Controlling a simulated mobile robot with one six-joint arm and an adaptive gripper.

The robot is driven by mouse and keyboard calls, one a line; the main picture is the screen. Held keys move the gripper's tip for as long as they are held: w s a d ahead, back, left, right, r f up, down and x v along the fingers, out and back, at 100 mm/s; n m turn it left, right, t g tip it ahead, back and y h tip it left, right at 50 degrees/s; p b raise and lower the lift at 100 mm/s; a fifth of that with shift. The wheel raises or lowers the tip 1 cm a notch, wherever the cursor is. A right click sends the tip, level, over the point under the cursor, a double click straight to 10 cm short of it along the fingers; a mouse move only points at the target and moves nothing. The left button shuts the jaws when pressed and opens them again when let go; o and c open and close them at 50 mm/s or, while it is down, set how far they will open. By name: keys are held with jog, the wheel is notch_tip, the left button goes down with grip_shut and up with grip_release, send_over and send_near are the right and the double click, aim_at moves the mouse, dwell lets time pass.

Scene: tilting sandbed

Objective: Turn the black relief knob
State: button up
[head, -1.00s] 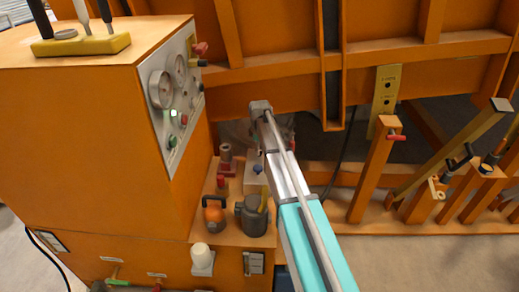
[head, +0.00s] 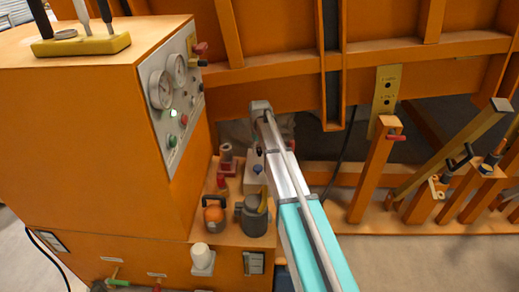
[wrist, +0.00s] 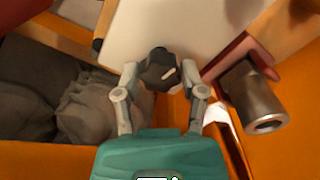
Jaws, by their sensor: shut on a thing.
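The black relief knob (wrist: 160,70) shows in the wrist view at the edge of a white block (wrist: 155,25), with a pale mark on its face. My gripper (wrist: 162,76) has one finger on each side of the knob and is shut on it. In the head view the white block (head: 252,181) stands on the orange ledge, partly behind my arm. There my arm hides the black knob and the gripper's fingers.
A metal cylinder (wrist: 252,100) on a red base is close right of my gripper. Grey sacking (wrist: 85,105) lies at its left. An orange cabinet (head: 85,150) with gauges stands left; a grey pot (head: 252,218) and an orange pot (head: 214,217) share the ledge.

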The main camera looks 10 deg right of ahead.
jog(key=m, duration=0.5)
jog(key=shift+m, duration=2.5)
jog(key=o, duration=1.1)
jog(key=shift+o, duration=0.2)
jog(key=shift+n, duration=0.3)
